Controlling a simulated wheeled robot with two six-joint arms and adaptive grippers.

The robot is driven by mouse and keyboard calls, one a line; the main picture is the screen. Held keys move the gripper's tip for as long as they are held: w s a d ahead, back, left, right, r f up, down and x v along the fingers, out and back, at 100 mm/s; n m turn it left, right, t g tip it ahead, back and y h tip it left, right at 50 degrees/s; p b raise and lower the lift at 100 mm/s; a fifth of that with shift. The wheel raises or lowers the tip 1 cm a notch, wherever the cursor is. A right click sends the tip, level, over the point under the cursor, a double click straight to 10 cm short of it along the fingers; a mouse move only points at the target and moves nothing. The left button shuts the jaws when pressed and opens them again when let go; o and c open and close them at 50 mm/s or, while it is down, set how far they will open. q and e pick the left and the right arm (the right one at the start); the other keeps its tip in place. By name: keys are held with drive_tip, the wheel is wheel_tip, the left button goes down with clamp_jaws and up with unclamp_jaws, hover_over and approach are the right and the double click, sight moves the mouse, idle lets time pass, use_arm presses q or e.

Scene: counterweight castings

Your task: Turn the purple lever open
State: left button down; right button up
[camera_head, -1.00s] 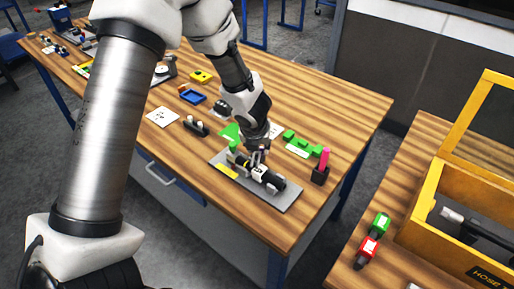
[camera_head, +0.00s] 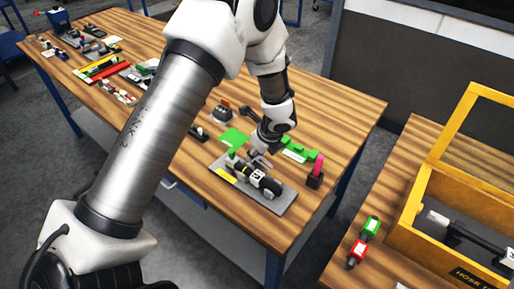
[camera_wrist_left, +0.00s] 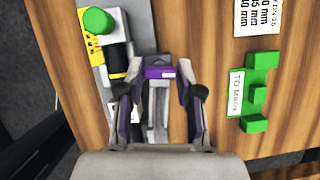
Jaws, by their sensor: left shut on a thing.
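The purple lever (camera_wrist_left: 160,71) shows in the left wrist view between my left gripper's two fingers (camera_wrist_left: 160,98). Its purple end faces the camera and its grey shank runs down between the fingers. In the head view my left gripper (camera_head: 259,156) reaches down at the far side of a black and white valve body (camera_head: 262,184). The lever is mostly hidden there by the fingers. The valve body lies on a grey plate (camera_head: 284,203) with a yellow label and a green knob (camera_head: 232,157). My right gripper is not in view.
A green stepped block (camera_head: 300,149) and a pink post in a black base (camera_head: 316,172) stand right of the plate. A green sheet (camera_head: 235,138) lies behind it. A yellow crate (camera_head: 412,205) and red and green fittings (camera_head: 363,240) are on the right table.

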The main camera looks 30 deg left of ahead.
sight(269, 163)
use_arm(q)
drive_tip(key=shift+n+g+p, duration=0.4)
drive_tip(key=shift+n, duration=0.4)
drive_tip(key=c, duration=0.8)
unclamp_jaws()
drive_tip(key=shift+o, duration=0.2)
drive_tip(key=shift+a+f, duration=0.1)
drive_tip(key=shift+a, duration=0.1)
drive_tip(key=v, duration=1.2)
drive_tip(key=shift+w, duration=0.1)
